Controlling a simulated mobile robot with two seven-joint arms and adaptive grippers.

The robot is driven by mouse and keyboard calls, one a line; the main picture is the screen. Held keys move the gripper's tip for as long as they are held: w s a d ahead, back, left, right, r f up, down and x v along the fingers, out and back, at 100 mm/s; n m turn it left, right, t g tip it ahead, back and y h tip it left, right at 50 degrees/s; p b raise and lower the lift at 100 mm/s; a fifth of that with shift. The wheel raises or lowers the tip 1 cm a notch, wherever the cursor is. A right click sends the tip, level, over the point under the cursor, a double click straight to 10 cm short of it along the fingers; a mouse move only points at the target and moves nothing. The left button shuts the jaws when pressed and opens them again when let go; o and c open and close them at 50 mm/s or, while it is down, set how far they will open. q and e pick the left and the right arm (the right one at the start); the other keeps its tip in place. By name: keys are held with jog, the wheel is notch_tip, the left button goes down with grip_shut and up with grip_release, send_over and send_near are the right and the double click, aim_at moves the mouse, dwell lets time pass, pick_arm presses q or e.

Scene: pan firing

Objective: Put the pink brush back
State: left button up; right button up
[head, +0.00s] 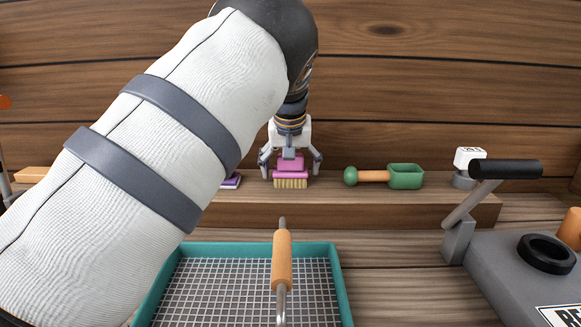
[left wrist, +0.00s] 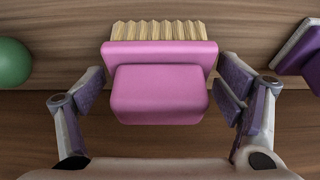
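The pink brush (head: 290,181) with pale bristles rests on the wooden shelf (head: 370,211) at the back, bristles down. It also shows in the left wrist view (left wrist: 160,92), upper middle, bristles at the far side. My left gripper (head: 291,174) hangs pointing down over the brush, one finger on each side of it. In the left wrist view the fingers stand apart from the pink handle, with small gaps on both sides, so the gripper is open. My right gripper is in neither view.
A green scoop (head: 405,176) lies right of the brush, a purple item (head: 231,181) left, partly behind my arm. In front are a teal-rimmed mesh tray (head: 341,290), a wooden handle (head: 282,260) above it, and a grey machine with a black-gripped lever (head: 505,169) at right.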

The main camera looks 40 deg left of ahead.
pick_arm(q)
jog(key=shift+f, duration=0.1)
jog(key=v, duration=1.2)
jog(key=shift+w+d, duration=0.15)
jog(key=shift+w, duration=0.15)
